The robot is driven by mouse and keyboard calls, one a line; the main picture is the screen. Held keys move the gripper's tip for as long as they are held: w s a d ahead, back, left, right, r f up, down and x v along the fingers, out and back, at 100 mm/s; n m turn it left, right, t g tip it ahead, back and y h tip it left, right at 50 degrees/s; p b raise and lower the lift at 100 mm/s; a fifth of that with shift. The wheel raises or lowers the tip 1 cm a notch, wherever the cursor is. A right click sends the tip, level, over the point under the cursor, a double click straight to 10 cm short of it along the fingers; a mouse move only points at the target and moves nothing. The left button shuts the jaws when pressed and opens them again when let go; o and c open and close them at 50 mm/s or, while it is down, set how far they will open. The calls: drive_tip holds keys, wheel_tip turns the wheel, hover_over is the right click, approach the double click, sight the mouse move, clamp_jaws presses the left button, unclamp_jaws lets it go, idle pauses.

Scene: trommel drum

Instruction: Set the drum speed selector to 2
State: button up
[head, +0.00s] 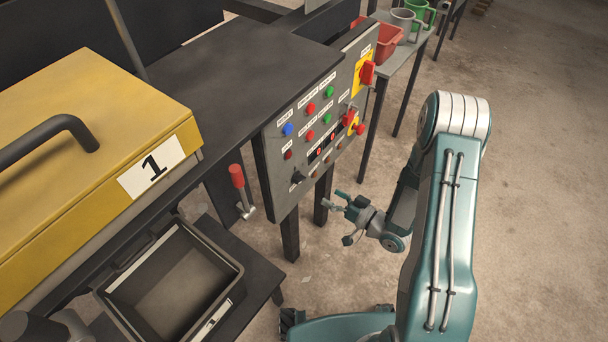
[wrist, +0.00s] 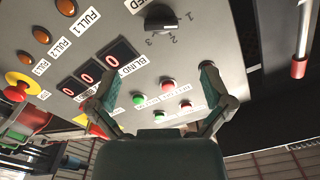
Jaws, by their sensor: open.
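The drum speed selector is a black rotary knob (wrist: 160,18) at the top edge of the wrist view, with the numerals 1, 2 and 3 printed around it. I cannot tell clearly which numeral it points to. In the head view the same knob (head: 297,177) sits low on the left side of the grey control panel (head: 272,155). My gripper (wrist: 158,80) is open and empty, facing the panel, with its fingers apart from the knob. In the head view my gripper (head: 334,202) is below and right of the knob.
Near the knob are red and green buttons (wrist: 168,85), digital displays (wrist: 90,75) and orange lamps (wrist: 41,35). A red-handled lever (head: 237,177) stands left of the panel. A yellow housing (head: 80,150) and an open bin (head: 122,312) lie further left. Floor right of my arm is clear.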

sight(303, 180)
drive_tip(key=x, duration=1)
drive_tip(key=c, duration=1.1)
